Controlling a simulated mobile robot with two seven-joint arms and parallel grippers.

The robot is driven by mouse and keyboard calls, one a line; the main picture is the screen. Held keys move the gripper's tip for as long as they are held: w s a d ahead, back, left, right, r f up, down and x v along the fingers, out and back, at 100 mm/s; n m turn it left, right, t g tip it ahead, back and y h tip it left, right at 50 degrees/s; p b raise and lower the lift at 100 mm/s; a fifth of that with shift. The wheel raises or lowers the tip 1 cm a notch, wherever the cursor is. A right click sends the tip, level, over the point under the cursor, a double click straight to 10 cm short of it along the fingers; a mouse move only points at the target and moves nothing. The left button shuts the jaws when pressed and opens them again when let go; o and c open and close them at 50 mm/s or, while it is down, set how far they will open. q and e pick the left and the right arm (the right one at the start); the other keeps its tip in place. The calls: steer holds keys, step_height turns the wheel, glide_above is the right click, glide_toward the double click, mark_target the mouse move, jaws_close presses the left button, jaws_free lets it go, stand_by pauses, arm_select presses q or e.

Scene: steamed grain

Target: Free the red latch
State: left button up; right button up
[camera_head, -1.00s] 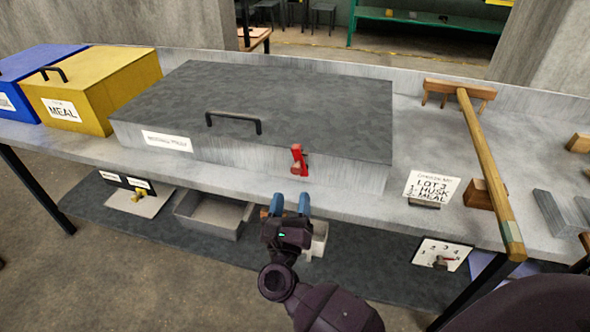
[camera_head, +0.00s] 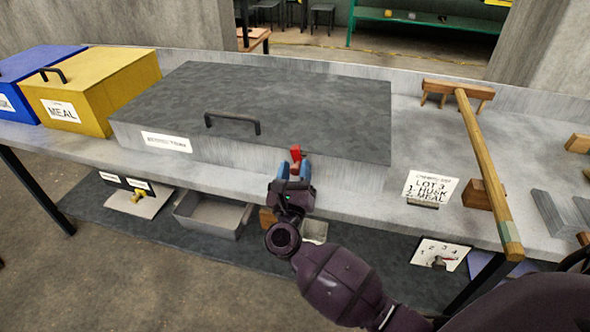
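The red latch (camera_head: 296,152) is on the front face of the long grey box (camera_head: 270,100), right of the middle. Only its upper part shows; my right gripper hides the rest. My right gripper (camera_head: 294,170) is in front of the latch, with its two blue fingers apart, one on each side of the latch's lower part. Whether the fingers touch the latch cannot be told. The grey box's lid is down, with a black handle (camera_head: 232,122) on top. My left gripper is not in view.
A yellow box (camera_head: 95,85) and a blue box (camera_head: 35,65) stand at the left. A wooden rake (camera_head: 480,150) and a lot sign (camera_head: 430,187) are at the right. A grey tray (camera_head: 212,215) sits on the lower shelf.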

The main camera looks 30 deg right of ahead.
jaws_close()
